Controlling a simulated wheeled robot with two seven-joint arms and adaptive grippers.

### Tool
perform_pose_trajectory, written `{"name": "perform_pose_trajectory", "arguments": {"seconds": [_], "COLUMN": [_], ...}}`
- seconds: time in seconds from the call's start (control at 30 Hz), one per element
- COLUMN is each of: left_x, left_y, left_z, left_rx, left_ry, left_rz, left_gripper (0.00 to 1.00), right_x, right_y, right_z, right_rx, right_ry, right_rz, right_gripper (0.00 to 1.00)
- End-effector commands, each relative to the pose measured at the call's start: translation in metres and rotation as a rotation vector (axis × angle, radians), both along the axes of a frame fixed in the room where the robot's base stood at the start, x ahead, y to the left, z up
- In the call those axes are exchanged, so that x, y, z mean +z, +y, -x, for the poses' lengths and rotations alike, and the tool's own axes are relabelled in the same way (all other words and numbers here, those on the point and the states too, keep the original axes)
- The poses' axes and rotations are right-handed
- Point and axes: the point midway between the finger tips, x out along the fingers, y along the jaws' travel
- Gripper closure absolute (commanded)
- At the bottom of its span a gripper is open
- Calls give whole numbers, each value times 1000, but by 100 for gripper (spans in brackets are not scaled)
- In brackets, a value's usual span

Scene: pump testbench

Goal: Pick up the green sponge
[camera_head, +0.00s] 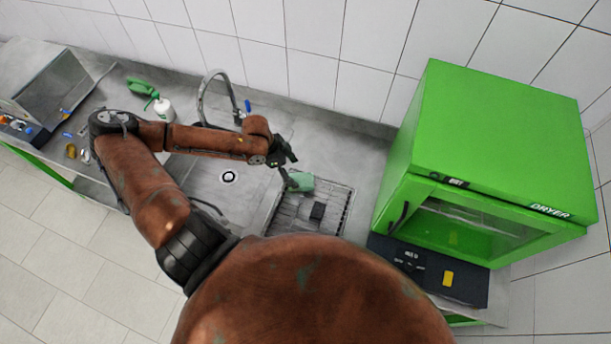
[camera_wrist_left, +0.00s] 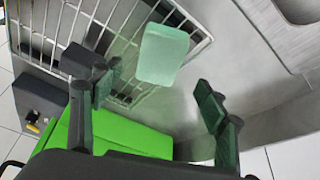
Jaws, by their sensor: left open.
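The green sponge (camera_head: 303,181) is a pale green block at the back left corner of the wire rack, beside the sink. In the left wrist view the sponge (camera_wrist_left: 162,54) shows whole, beyond the fingertips and roughly between them. My left gripper (camera_head: 288,168) is at the upper left of the sponge in the head view. In the left wrist view its two dark fingers (camera_wrist_left: 155,98) are spread wide with nothing between them. I cannot tell whether a finger touches the sponge in the head view. My right gripper is not in view.
The wire rack (camera_head: 335,215) also holds a small dark block (camera_head: 317,210). The sink (camera_head: 215,190) with its faucet (camera_head: 203,95) lies to the left. A large green dryer (camera_head: 490,150) stands on the right.

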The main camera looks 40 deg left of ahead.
Motion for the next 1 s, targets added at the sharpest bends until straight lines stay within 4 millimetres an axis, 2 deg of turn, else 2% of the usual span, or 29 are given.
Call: {"name": "perform_pose_trajectory", "arguments": {"seconds": [0.1,0.2,0.5,0.67,1.0], "left_x": [-12,-21,-57,-61,-61], "left_y": [-5,-8,-18,-18,-18], "left_z": [-4,-6,-15,-16,-15], "left_rx": [-1,-1,-2,-3,-2], "left_ry": [-1,-1,-1,-3,-1], "left_rz": [3,3,2,-1,0], "left_gripper": [33,33,33,33,33], "right_x": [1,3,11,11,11], "right_y": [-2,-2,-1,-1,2], "right_z": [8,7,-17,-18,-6], "right_rx": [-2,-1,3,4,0], "right_ry": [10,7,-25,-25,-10], "right_rz": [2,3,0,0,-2], "right_gripper": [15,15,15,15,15]}}
